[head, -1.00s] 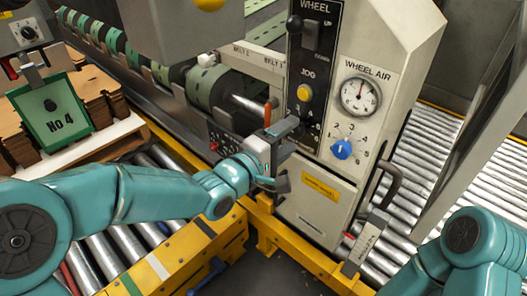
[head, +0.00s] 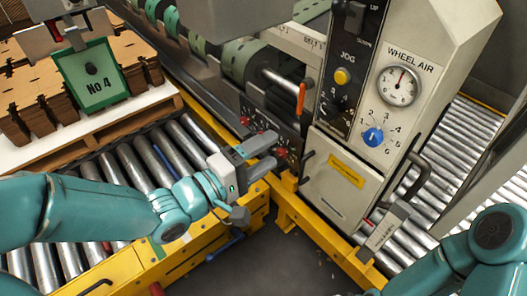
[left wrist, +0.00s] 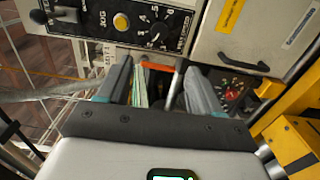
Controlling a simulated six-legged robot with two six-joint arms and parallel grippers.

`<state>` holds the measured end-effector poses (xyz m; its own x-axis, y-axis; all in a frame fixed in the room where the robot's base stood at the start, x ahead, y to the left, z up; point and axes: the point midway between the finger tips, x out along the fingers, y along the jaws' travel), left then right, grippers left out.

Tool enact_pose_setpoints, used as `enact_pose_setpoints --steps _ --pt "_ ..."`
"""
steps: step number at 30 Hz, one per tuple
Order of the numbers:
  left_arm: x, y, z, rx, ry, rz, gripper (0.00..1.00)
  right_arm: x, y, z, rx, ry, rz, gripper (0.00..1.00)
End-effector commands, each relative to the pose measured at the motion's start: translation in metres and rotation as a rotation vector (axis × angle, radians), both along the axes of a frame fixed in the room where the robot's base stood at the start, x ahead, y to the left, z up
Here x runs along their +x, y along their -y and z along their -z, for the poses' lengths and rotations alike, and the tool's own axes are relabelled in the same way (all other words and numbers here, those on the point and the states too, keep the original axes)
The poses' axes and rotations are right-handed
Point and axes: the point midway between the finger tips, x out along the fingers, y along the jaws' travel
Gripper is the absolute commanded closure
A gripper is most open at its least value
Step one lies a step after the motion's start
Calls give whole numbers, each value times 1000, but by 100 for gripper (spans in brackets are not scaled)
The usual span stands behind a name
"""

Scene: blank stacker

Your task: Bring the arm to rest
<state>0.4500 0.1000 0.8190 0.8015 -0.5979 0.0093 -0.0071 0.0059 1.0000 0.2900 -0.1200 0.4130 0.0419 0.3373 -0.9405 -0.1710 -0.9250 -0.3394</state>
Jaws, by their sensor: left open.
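My left arm comes in from the left of the head view. Its left gripper (head: 268,156) is open, with a gap between its two grey fingers and nothing held. The fingers point at the machine's lower front, near the red buttons and left of the cream cabinet (head: 345,185). In the left wrist view the two fingers of the left gripper (left wrist: 158,88) stand apart, with an orange-handled lever (left wrist: 158,67) showing beyond the gap. I cannot tell whether the fingers touch the machine.
The control panel has a yellow jog button (head: 342,77), a blue knob (head: 373,137) and a wheel air gauge (head: 399,86). A yellow frame (head: 290,215) edges the machine. A roller conveyor (head: 130,165) and stacked brown blanks (head: 30,95) lie left.

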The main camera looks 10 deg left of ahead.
Motion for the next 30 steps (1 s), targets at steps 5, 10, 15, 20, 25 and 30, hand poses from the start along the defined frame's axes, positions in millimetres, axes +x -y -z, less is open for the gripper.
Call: enact_pose_setpoints --steps 5,10,15,20,25,30 --pt "0 0 0 0 0 0 34 0 0 0 0 0 0 100" --pt "3 -2 10 0 -26 -6 34 0 0 0 0 0 0 100" --pt "12 3 97 -14 -255 -9 34 0 0 0 0 0 0 100" --pt "-4 -4 230 124 -569 -70 34 0 0 0 0 0 0 100" --pt "-69 -11 349 477 -806 37 34 0 0 0 0 0 0 100" --pt "-130 -15 399 775 -874 290 34 0 0 0 0 0 0 100"
